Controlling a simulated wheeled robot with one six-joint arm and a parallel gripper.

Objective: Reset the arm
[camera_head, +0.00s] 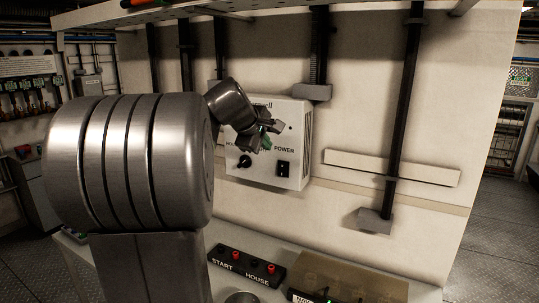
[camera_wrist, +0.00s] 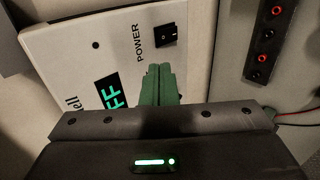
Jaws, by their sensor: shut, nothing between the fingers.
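My gripper (camera_head: 263,141) is in front of a white control box on the wall. Its green fingers (camera_wrist: 160,84) are together and hold nothing. The white box (camera_head: 297,170) carries the word POWER, a black rocker switch (camera_head: 283,168) and a round knob (camera_head: 244,161). In the wrist view the fingertips lie over the box face, beside a green display (camera_wrist: 110,91) of which the letters FF show, and below the power switch (camera_wrist: 166,35). My arm hides part of the box in the head view. I cannot tell whether the fingers touch the box.
A black strip (camera_head: 247,266) marked START and HOUSE, with red and black sockets, lies on the bench below. A brownish clear case (camera_head: 350,275) stands right of it. Black vertical pipes (camera_head: 404,110) run down the wall. The aisle floor (camera_head: 490,240) at right looks clear.

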